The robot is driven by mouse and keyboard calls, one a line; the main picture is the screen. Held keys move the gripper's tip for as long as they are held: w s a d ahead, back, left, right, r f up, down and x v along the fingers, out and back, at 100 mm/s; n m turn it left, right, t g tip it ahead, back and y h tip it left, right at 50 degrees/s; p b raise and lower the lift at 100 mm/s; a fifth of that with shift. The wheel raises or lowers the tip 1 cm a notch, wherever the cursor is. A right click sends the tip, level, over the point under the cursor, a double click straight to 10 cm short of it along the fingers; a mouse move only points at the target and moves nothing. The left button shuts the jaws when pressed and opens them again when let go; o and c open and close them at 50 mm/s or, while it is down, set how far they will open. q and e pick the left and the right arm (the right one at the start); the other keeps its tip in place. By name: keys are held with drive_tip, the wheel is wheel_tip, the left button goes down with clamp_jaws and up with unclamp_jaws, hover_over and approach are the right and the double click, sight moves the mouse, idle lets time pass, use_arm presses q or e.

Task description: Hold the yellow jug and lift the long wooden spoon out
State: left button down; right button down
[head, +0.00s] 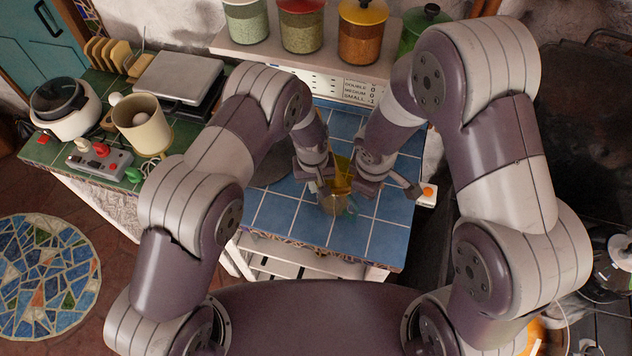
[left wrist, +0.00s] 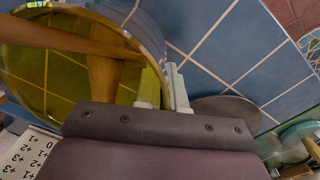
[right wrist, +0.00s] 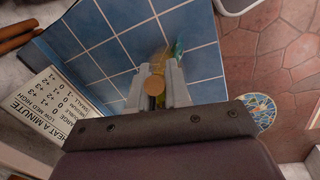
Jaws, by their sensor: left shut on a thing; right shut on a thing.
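The see-through yellow jug (head: 342,170) is on the blue-tiled counter, partly hidden between my grippers in the head view. It fills the upper left of the left wrist view (left wrist: 30,85), with wooden handles (left wrist: 103,75) showing through or across it. My left gripper (head: 326,187) is shut on the jug's wall, with one finger on each side (left wrist: 166,88). My right gripper (right wrist: 155,88) is shut on the round end of the long wooden spoon (right wrist: 154,85), seen end-on in the right wrist view. The spoon's lower part is hidden there.
The blue-tiled counter (head: 275,212) has bare tiles around the jug. A shelf with lidded jars (head: 302,28) stands behind. A small white box with an orange button (head: 427,193) is by the right edge. A green-tiled counter with appliances (head: 45,150) is at left.

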idle(0.6)
use_arm(q)
drive_tip(key=c, duration=1.2)
unclamp_jaws()
drive_tip(key=shift+o, duration=0.2)
clamp_jaws()
